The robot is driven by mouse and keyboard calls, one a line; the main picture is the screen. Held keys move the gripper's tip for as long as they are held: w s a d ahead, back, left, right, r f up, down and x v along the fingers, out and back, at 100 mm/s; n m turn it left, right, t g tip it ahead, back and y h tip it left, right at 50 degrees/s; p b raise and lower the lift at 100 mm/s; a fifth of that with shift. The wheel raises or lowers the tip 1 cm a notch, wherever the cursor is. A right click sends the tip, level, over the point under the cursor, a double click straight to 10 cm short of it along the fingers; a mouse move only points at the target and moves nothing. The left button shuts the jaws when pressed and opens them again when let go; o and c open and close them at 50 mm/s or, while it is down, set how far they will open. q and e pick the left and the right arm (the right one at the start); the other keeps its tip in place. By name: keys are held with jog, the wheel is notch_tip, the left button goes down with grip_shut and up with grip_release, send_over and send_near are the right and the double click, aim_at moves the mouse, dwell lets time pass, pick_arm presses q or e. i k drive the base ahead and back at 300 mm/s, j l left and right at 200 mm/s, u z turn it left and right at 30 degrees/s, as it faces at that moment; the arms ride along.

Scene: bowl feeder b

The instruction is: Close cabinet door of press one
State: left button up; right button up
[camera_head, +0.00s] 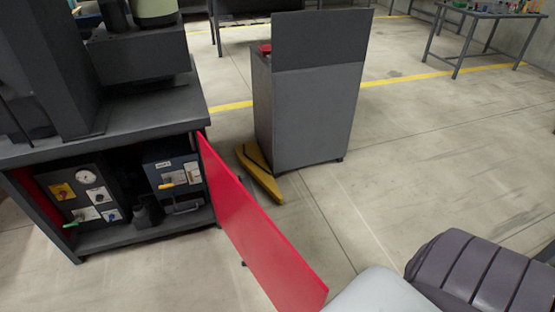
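The press (105,140) stands at the left, a dark grey machine with an open cabinet in its base. Its red cabinet door (250,232) stands wide open, hinged at the cabinet's right edge and reaching out towards the bottom centre. Inside the cabinet (120,205) are control panels with a gauge, switches and green and yellow handles. Neither of my grippers is in view, and nothing visible touches the door. A pale, rounded part and a dark ribbed part at the bottom right look like parts of my own body.
A grey console (310,110) stands on the floor behind the door, with a yellow pedal-like piece (260,172) at its foot. A worktable (480,14) with small items is at the far right. The floor right of the door is mostly clear.

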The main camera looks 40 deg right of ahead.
aim_at(290, 286)
jog(key=k+l, duration=0.15)
jog(key=l, duration=0.25)
jog(key=k+l+u, duration=0.15)
jog(key=l, duration=0.25)
jog(key=k+l, duration=0.1)
jog(key=l, duration=0.3)
jog(key=k+l+u, duration=0.1)
jog(key=l, duration=0.3)
jog(key=k+l+u, duration=0.1)
jog(key=l, duration=0.3)
jog(key=k, duration=0.1)
